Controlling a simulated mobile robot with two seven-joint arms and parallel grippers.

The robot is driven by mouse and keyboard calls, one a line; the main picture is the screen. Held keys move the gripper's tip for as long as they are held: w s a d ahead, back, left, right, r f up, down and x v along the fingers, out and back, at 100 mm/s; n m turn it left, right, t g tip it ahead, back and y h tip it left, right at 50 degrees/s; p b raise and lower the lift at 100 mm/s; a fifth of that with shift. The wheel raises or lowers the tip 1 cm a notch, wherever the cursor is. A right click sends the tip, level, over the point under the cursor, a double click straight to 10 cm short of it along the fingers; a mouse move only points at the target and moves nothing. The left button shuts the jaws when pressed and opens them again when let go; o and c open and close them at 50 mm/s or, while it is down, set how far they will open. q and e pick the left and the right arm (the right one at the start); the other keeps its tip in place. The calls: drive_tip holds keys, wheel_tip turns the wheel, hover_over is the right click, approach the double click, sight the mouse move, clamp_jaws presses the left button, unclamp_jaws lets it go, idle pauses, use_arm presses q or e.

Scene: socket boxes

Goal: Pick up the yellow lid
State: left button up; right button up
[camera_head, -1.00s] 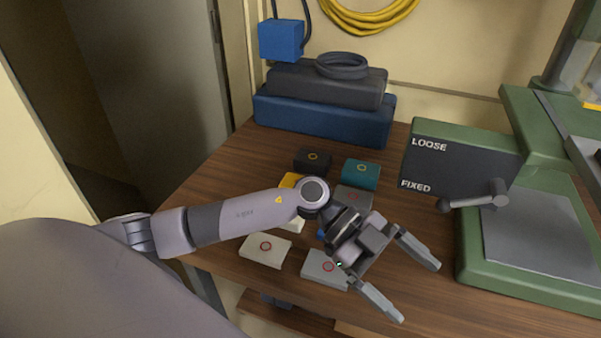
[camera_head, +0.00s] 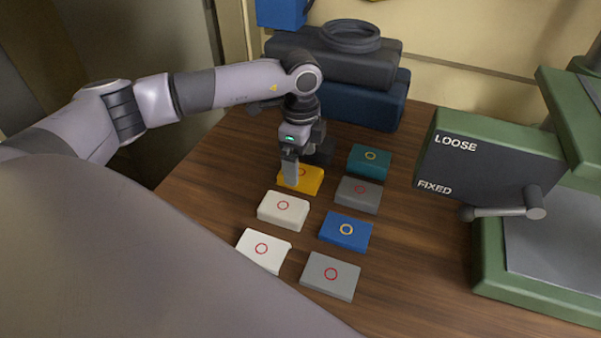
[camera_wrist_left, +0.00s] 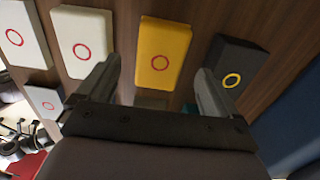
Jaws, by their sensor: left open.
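The yellow lid (camera_head: 304,181) is a flat rectangular piece with a red ring on top. It lies on the wooden table in the second column of socket boxes from the right, at its far part. My left gripper (camera_head: 290,180) points down over it and hides part of its left side. In the left wrist view the yellow lid (camera_wrist_left: 163,55) shows beyond and between the two fingers. The left gripper (camera_wrist_left: 158,85) is open with nothing between its fingers. Whether a finger touches the lid cannot be told. My right gripper is not in view.
A black box (camera_wrist_left: 236,68) is beside the lid, and a white one (camera_head: 283,209) is nearer. Teal (camera_head: 369,161), dark grey (camera_head: 358,194), blue (camera_head: 345,231) and light grey (camera_head: 330,276) boxes stand right. A green machine (camera_head: 485,170) stands further right. Dark cases (camera_head: 350,104) stand behind.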

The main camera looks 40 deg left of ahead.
sight(301, 172)
use_arm(q)
drive_tip(key=shift+f, duration=1.55)
drive_tip(key=c, duration=1.1)
drive_tip(key=shift+c, duration=0.2)
drive_tip(key=shift+r, duration=0.15)
